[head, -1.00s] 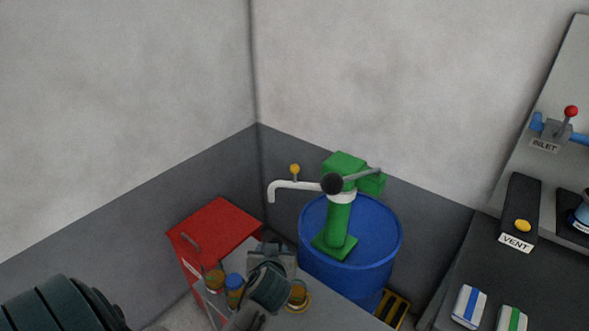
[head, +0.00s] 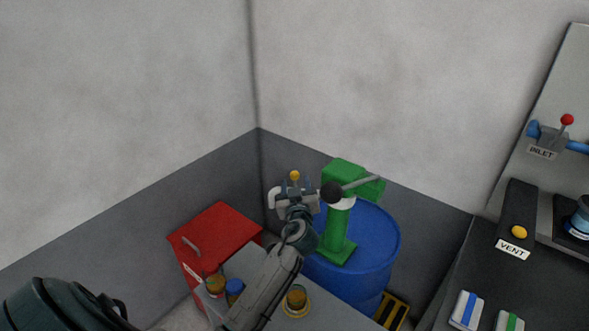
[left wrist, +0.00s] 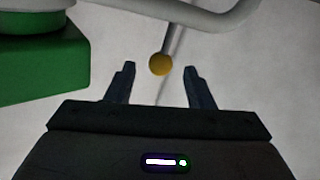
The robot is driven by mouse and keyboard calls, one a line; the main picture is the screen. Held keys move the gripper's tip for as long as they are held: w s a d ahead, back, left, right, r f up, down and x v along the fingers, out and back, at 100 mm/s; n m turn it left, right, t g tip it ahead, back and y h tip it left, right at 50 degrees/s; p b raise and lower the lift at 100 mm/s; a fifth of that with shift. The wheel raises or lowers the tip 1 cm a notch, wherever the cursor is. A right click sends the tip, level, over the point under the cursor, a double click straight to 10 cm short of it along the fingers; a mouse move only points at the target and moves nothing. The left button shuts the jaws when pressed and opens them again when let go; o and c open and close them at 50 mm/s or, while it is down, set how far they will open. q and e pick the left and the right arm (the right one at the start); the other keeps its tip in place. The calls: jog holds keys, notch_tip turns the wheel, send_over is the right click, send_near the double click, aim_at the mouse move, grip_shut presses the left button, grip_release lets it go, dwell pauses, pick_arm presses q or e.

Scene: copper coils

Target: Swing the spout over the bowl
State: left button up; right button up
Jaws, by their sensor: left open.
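The white spout (head: 274,198) reaches left from the green pump (head: 339,224), its end bent down. A yellow knob (head: 295,175) stands on a stem on the spout. My left gripper (head: 295,186) is at the spout, just below the knob in the head view, and hides part of the pipe. In the left wrist view the gripper (left wrist: 160,72) is open, with the knob (left wrist: 160,64) at the gap between its fingertips; contact cannot be told. A round brass-coloured dish (head: 296,302), possibly the bowl, sits on the grey table below. My right gripper is out of view.
The pump stands on a blue drum (head: 372,240). A red cabinet (head: 215,238) is in the corner. A brown jar (head: 215,285) and a blue-topped jar (head: 235,288) stand on the grey table (head: 317,312) beside my left arm. A dark bench (head: 490,268) is at right.

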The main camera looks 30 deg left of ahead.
aim_at(294, 173)
pick_arm(q)
jog(key=p+x, duration=0.1)
jog(key=x, duration=0.5)
jog(key=shift+w+a+p, duration=0.1)
jog(key=shift+p, duration=0.25)
jog(key=shift+c, duration=0.2)
grip_shut()
